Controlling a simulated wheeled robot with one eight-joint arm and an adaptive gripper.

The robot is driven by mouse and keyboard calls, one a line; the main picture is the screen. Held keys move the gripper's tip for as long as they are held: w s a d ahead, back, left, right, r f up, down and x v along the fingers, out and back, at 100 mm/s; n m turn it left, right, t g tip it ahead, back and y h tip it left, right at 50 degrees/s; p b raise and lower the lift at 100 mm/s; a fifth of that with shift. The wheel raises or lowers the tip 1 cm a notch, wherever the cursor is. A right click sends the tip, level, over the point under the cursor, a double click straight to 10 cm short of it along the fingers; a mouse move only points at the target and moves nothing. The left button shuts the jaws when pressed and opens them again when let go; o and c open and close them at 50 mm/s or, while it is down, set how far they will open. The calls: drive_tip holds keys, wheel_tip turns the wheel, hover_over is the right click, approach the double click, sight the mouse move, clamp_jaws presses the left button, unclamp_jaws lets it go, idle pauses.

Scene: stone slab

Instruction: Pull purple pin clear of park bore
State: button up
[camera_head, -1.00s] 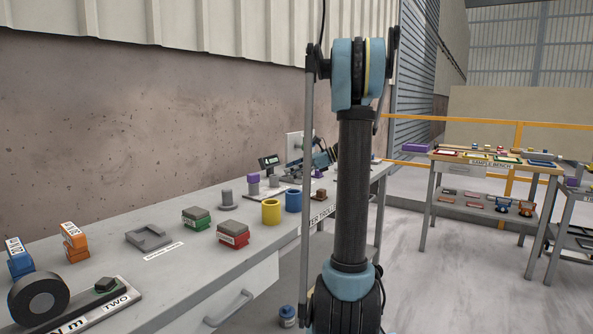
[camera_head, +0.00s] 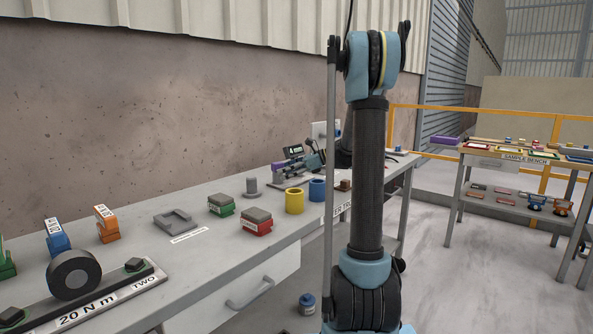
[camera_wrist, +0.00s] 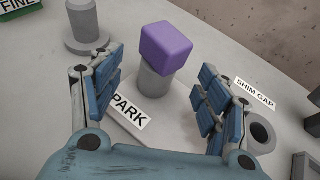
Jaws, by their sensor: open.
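The purple pin (camera_wrist: 166,48) has a block-shaped purple head above a grey round shaft in the wrist view. It stands upright at the plate labelled PARK (camera_wrist: 113,108); the bore itself is hidden beneath it. My gripper (camera_wrist: 160,72) is open, with blue-padded fingers to the left and right of the pin. The head lies between and slightly beyond the fingertips, with gaps visible on both sides. In the head view my gripper (camera_head: 296,163) is at the pin's place on the bench, and the pin is mostly hidden there.
A grey flanged post (camera_wrist: 84,25) stands left of the pin. A hole labelled SHIM GAP (camera_wrist: 262,132) is at the right.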

drive_tip(key=shift+x, duration=2.05)
drive_tip(key=c, duration=1.4)
